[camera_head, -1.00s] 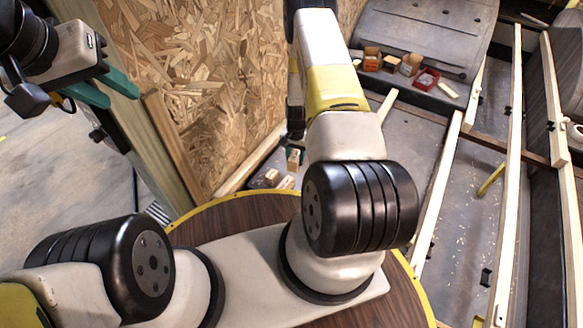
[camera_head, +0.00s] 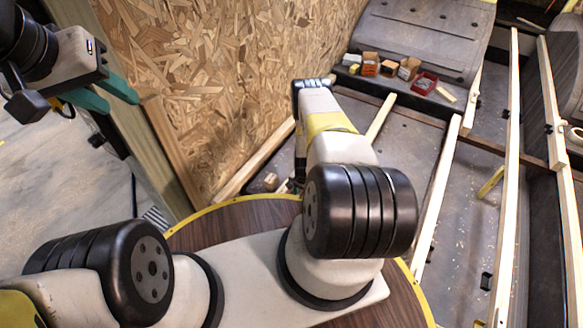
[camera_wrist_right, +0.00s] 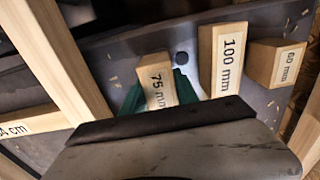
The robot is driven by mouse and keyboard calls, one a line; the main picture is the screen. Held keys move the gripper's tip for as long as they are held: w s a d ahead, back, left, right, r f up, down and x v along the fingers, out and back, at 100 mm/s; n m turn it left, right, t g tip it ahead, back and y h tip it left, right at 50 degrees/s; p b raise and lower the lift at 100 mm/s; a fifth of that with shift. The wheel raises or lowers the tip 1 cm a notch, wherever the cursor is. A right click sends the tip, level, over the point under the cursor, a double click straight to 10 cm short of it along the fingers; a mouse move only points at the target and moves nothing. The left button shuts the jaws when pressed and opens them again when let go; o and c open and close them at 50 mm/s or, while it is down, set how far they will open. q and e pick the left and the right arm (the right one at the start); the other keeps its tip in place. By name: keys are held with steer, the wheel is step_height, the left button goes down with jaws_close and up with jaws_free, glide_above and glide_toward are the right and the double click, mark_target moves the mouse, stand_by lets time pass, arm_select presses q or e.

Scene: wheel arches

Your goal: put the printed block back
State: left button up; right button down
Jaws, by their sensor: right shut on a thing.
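My right gripper (camera_wrist_right: 160,97) shows its green fingers on both sides of a wooden block printed "75 mm" (camera_wrist_right: 158,80) in the right wrist view, and it is shut on that block. The block is tilted in the picture; its lower end is hidden by the gripper body. A larger block printed "100 mm" (camera_wrist_right: 226,58) stands just to its right, and a block printed "60 mm" (camera_wrist_right: 274,64) is further right. In the head view my right gripper is hidden behind its arm. My left gripper (camera_head: 113,97) is open and empty at the upper left.
A chipboard wall (camera_head: 225,80) rises left of my right arm. Wooden battens (camera_head: 437,200) cross the grey floor. Small boxes (camera_head: 371,63) and a red tray (camera_head: 424,83) stand on the far ledge. A printed batten (camera_wrist_right: 25,125) lies left in the wrist view.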

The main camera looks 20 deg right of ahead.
steer(key=shift+f, duration=0.6)
steer(key=shift+f, duration=0.2)
steer(key=c, duration=0.9)
jaws_free()
steer(key=shift+r, duration=0.1)
